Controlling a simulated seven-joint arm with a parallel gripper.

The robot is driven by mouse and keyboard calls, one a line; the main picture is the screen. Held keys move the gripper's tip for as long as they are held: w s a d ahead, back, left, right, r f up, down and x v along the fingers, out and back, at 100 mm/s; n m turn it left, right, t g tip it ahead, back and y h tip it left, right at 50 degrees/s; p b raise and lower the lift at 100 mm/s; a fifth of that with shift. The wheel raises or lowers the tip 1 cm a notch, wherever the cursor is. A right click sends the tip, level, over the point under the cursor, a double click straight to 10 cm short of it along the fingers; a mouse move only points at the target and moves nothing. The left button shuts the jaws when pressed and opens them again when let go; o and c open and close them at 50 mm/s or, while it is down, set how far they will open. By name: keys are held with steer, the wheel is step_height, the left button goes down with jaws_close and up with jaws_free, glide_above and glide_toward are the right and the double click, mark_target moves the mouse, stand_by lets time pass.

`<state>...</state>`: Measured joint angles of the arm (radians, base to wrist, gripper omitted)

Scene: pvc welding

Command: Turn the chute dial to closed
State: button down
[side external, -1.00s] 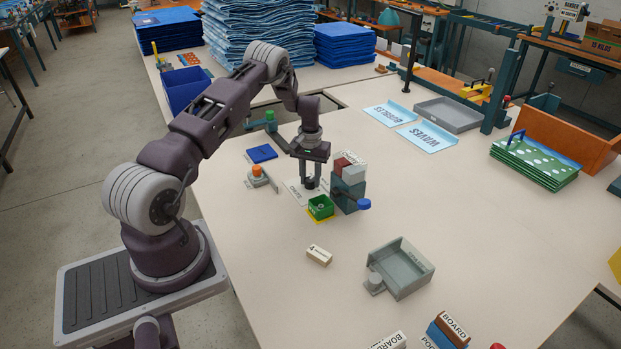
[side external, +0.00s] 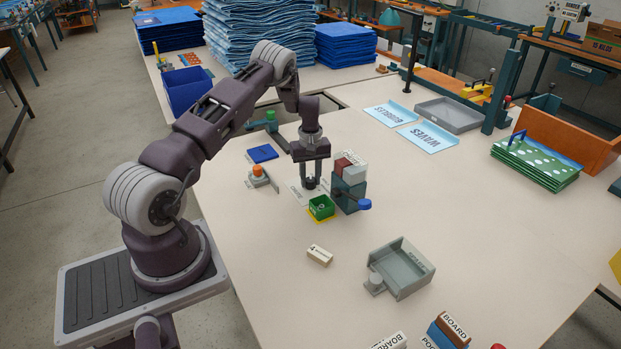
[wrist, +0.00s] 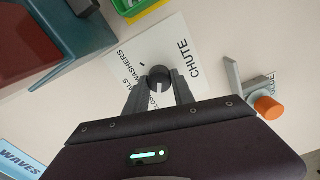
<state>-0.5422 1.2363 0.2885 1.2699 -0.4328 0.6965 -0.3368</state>
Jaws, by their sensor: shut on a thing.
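The chute dial (wrist: 159,75) is a small round black knob on a white card (wrist: 194,48) lettered CHUTE. On the card, WASHERS and a partly covered word ending in ALS show left of the knob, and partly hidden lettering beginning CLO shows below it. A pale mark on the knob faces down in the wrist view, towards that lettering. My gripper (wrist: 159,90) is shut on the dial, one finger on each side. In the side view my gripper (side external: 311,183) points straight down at the card, left of the dark teal hopper block (side external: 345,194).
A green bin (side external: 321,207) stands close to my gripper, in front of the teal block with its blue-ended lever (side external: 364,204). An orange knob (side external: 257,170) on a grey bracket is to the left. Open table surrounds the grey tray (side external: 402,268).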

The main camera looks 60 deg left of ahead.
mark_target(311, 179)
stand_by(0.4)
steer(key=c, duration=1.1)
jaws_free()
steer(key=shift+o, duration=0.2)
step_height(311, 179, up, 7)
steer(key=shift+r, duration=0.2)
steer(key=s+d+r+m+t, duration=0.1)
steer(key=s+d+r+m, duration=0.15)
steer(key=d+r, duration=0.9)
steer(key=s+d+r+m+t, duration=0.2)
steer(key=d+r+m, duration=0.2)
steer(key=d+r, duration=0.7)
steer(key=s+d+r+m+t, duration=0.1)
steer(key=s+d+r+m, duration=0.4)
steer(key=s+r, duration=0.4)
steer(key=s+d+f+m, duration=0.1)
steer(key=s+d, duration=0.2)
steer(key=s, duration=0.4)
steer(key=s+d+f+m+t, duration=0.1)
steer(key=s+d+f+m, duration=0.1)
steer(key=s, duration=0.5)
steer(key=shift+d+t, duration=0.3)
steer(key=shift+d, duration=0.2)
